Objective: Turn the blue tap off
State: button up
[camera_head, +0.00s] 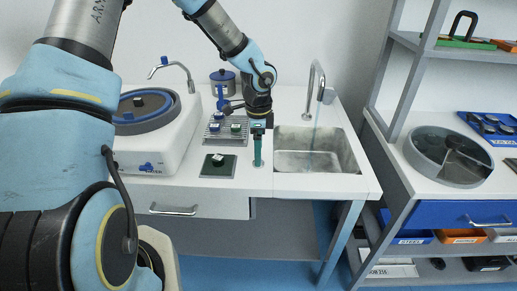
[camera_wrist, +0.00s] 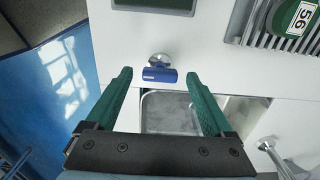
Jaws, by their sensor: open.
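The blue tap (camera_wrist: 160,75) is a short blue bar handle on a round chrome base on the white counter, seen in the wrist view. My gripper (camera_wrist: 159,77) is open, its two green fingers on either side of the blue handle with gaps at both ends. In the head view my gripper (camera_head: 258,163) points down at the counter just left of the sink; the tap is hidden there. The steel sink (camera_head: 345,165) has a chrome spout (camera_head: 312,76) behind it. A faint bluish stream appears to fall from the spout into the basin.
A dark green plate (camera_head: 218,165) and a ribbed tray (camera_head: 226,137) with small blocks lie left of my gripper. A shelf unit (camera_head: 398,85) with a round steel container (camera_head: 448,157) is at the right.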

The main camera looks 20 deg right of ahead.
jog(key=shift+c, duration=0.2)
jog(key=c, duration=1.3)
